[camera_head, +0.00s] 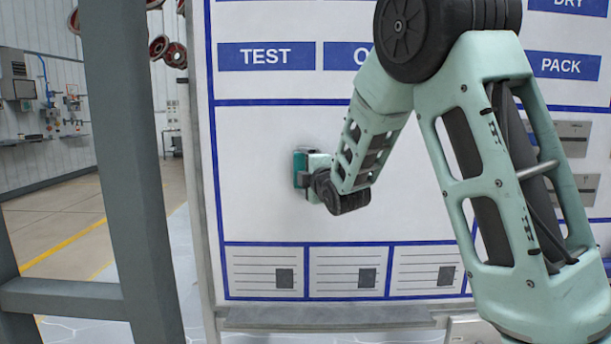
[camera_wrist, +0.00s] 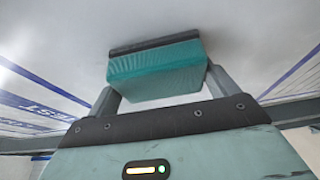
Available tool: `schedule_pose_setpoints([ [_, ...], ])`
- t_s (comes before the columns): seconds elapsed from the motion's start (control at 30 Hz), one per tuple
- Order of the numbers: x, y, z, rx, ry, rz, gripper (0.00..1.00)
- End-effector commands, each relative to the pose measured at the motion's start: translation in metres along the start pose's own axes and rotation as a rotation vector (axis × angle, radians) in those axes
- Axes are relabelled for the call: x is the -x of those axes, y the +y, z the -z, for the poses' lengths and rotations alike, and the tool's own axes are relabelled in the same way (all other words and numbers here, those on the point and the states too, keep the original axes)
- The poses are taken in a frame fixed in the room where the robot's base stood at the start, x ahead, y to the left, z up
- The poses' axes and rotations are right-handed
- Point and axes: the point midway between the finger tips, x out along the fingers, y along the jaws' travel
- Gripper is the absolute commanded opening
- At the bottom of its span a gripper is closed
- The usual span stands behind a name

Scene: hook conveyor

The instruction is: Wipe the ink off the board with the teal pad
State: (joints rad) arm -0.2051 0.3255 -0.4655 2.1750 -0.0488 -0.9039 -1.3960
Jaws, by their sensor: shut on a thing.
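The teal pad (camera_wrist: 158,75) is held between the two fingers of my gripper (camera_wrist: 165,88) in the wrist view. Its dark far edge lies at or very close to the white board surface; I cannot tell for sure that it touches. In the head view the pad (camera_head: 300,168) is at the left part of the blank panel of the board (camera_head: 260,200), below the TEST label. My gripper (camera_head: 304,172) is shut on it, partly hidden by my wrist. No clear ink mark shows on the visible part of this panel; my arm hides part of the board.
A grey ledge (camera_head: 325,318) runs along the board's lower edge. Printed cards (camera_head: 346,271) line the bottom of the board. A thick grey post (camera_head: 128,150) stands close on the left. Grey plates (camera_head: 573,138) are on the right of the board.

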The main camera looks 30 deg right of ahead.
Motion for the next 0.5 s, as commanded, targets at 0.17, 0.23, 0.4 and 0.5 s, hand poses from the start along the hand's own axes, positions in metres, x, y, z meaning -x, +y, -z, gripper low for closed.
schedule_pose_setpoints([
  [0.17, 0.002, 0.002, -0.006, 0.001, -0.004, -0.004, 0.61],
  [0.23, 0.005, 0.001, -0.012, 0.0, -0.005, -0.004, 0.61],
  [0.4, 0.011, 0.001, -0.025, 0.001, -0.004, -0.003, 0.61],
  [0.5, 0.014, 0.001, -0.03, 0.0, -0.004, -0.002, 0.61],
])
